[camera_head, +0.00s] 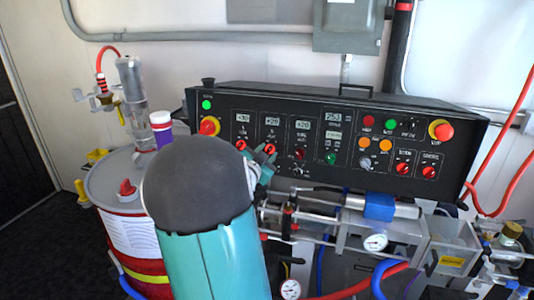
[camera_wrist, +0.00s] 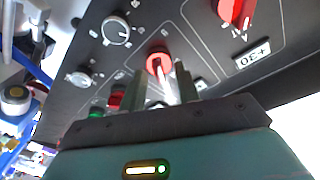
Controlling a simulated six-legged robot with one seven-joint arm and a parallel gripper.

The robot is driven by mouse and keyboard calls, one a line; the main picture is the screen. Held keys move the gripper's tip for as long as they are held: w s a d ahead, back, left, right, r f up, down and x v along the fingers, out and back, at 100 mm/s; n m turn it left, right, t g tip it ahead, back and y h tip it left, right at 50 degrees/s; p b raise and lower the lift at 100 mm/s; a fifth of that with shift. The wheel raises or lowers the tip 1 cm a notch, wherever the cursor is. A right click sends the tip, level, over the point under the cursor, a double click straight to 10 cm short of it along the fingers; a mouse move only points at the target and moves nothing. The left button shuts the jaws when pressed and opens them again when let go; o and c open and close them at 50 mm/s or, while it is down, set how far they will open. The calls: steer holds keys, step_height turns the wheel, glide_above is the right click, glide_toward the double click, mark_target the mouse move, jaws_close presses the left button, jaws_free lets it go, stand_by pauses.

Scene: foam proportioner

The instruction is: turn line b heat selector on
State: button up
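The black control panel (camera_head: 225,120) carries a row of red selector knobs under small displays. Their labels are too small to read, so I cannot tell which is line B. My gripper (camera_head: 262,157) is at the panel's left half, close to the second red selector knob (camera_head: 269,148). In the wrist view, my gripper (camera_wrist: 160,80) is open, with one finger on each side of a red selector knob (camera_wrist: 159,62) with a pale handle. I cannot tell whether the fingers touch it. Another red selector (camera_wrist: 235,10) is beside a display reading 30.
A grey knob (camera_wrist: 117,30) is near the fingers. A drum (camera_head: 125,215) stands left. Pump hardware (camera_head: 378,207) and red hoses lie below and right of the panel.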

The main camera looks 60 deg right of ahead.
steer(key=a, duration=1.3)
steer(key=shift+s, duration=0.35)
steer(key=w+a+r+n+t+y, duration=0.1)
steer(key=w+a+n+t+y, duration=0.55)
steer(key=w+a+t, duration=0.4)
steer(key=w+a+n+y, duration=0.3)
steer(key=a+n+y, duration=0.1)
steer(key=a, duration=0.5)
steer(key=w+a+n+y, duration=0.2)
steer(key=a+n+y, duration=0.15)
steer(key=a, duration=0.45)
steer(key=s+a+f+n+g+y, duration=0.2)
steer(key=s+a+n+g+y, duration=0.2)
steer(key=s+a+n, duration=0.5)
steer(key=s+a+g, duration=0.2)
steer(key=s+a, duration=0.4)
steer(key=a, duration=0.1)
steer(key=shift+s+f+n, duration=0.25)
steer(key=shift+f+n, duration=0.05)
steer(key=shift+f, duration=0.1)
